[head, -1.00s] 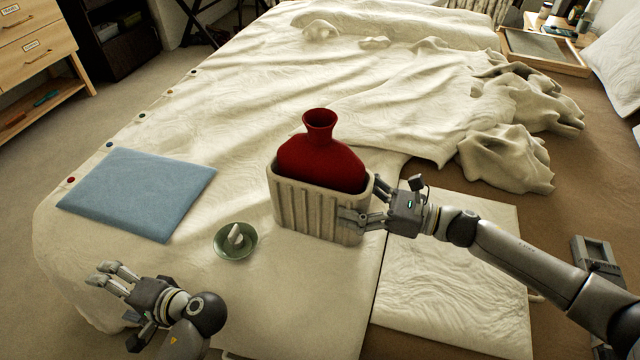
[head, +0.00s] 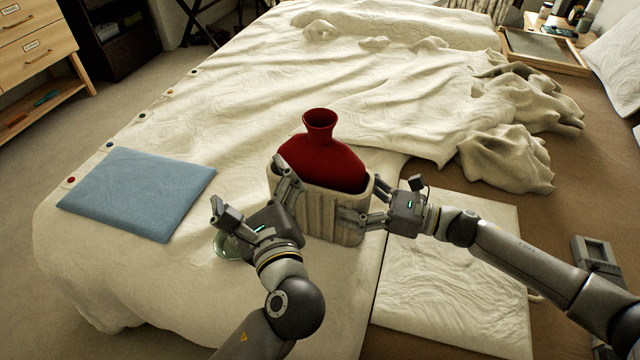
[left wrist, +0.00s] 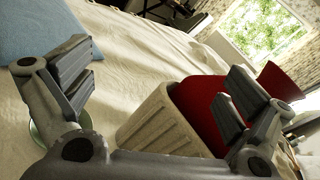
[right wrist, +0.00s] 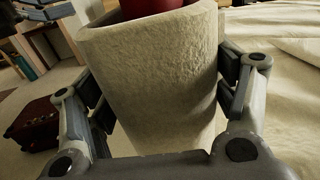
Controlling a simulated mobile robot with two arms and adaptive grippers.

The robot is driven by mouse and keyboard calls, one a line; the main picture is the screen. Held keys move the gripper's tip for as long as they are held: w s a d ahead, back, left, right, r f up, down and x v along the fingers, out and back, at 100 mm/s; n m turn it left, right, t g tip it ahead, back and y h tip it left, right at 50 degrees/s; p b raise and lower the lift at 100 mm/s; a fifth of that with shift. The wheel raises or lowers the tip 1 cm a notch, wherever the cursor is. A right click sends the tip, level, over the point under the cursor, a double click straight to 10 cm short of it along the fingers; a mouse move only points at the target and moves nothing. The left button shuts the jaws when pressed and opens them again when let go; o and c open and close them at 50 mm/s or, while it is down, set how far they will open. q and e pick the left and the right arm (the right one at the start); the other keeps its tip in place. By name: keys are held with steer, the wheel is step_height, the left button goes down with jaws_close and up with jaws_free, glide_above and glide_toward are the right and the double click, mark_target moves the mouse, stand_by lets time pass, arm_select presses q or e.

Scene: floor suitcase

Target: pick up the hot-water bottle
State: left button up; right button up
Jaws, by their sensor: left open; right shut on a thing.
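The red hot-water bottle (head: 322,160) stands upright in a cream ribbed holder (head: 338,222) on the bed, its neck and shoulders above the rim. It also shows in the left wrist view (left wrist: 200,105). My right gripper (head: 362,218) is shut on the holder's right end, with one finger on either side of its wall in the right wrist view (right wrist: 165,95). My left gripper (head: 252,190) is open and empty at the holder's left side, one finger close to the holder and bottle. I cannot tell if that finger touches them.
A green dish (head: 226,246) is mostly hidden behind my left gripper. A blue flat cushion (head: 138,193) lies to the left. A cream mat (head: 455,275) lies at the right.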

mark_target(318, 141)
arm_select(q)
steer(key=s+d+r+m+t+h, duration=0.1)
steer(key=s+d+r+m+h, duration=0.15)
steer(key=d+m, duration=0.25)
steer(key=s+d+r+m+h, duration=0.1)
steer(key=d+r+m+h, duration=0.1)
steer(key=d+m+h, duration=0.3)
steer(key=shift+n+y, duration=0.3)
steer(key=shift+y, duration=0.15)
steer(key=w, duration=0.4)
steer(key=w+d, duration=0.1)
steer(key=w, duration=0.3)
steer(key=w+d, duration=0.1)
steer(key=w, duration=0.3)
steer(key=shift+a, duration=0.1)
steer(key=c, duration=1.2)
steer(key=shift+a+f, duration=0.1)
steer(key=shift+f, duration=0.2)
jaws_close()
arm_select(e)
steer(key=shift+s+r, duration=0.1)
steer(key=shift+r, duration=0.05)
arm_select(q)
step_height(318, 141, up, 11)
steer(key=shift+f, duration=0.15)
arm_select(e)
steer(key=o, duration=1.2)
steer(key=shift+c, duration=0.2)
